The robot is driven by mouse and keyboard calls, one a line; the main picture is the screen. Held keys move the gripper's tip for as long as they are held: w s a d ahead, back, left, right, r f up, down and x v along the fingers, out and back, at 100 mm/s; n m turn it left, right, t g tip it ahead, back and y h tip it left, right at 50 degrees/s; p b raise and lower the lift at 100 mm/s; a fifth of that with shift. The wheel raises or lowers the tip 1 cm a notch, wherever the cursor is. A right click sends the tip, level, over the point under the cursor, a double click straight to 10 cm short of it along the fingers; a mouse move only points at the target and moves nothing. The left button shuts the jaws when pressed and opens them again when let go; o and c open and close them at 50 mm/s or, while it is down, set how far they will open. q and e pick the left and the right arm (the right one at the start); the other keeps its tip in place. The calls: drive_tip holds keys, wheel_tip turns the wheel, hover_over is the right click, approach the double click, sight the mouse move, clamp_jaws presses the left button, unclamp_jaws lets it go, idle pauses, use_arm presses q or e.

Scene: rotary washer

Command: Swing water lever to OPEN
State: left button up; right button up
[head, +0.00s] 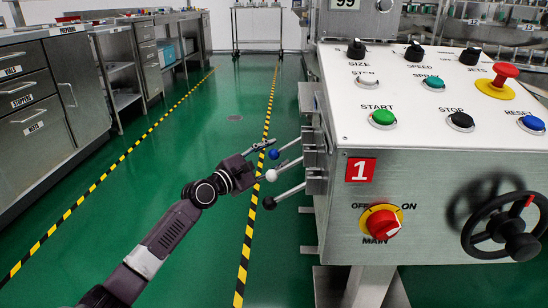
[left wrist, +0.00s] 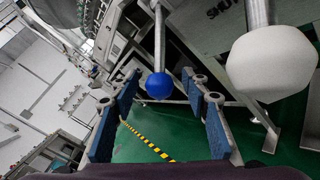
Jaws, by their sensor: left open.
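Three levers with ball ends stick out from the left side of the washer's control cabinet. The blue-ball lever (head: 273,154) is farthest, the white-ball lever (head: 271,175) is in the middle, and the black-ball lever (head: 269,203) is nearest. My left gripper (head: 266,160) is open at the blue and white balls. In the left wrist view, the blue ball (left wrist: 159,86) appears between the spread fingers, near the tips. The white ball (left wrist: 272,62) appears large, right of the fingers. I cannot tell whether a finger touches either ball. No lever's label is fully readable.
The cabinet's top panel (head: 420,120) carries several buttons and knobs. Its front has a red-yellow main switch (head: 381,223) and a black handwheel (head: 510,232). Steel counters (head: 45,100) line the left wall. The green floor between is clear.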

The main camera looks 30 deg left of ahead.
use_arm(q)
clamp_jaws()
idle(0.4)
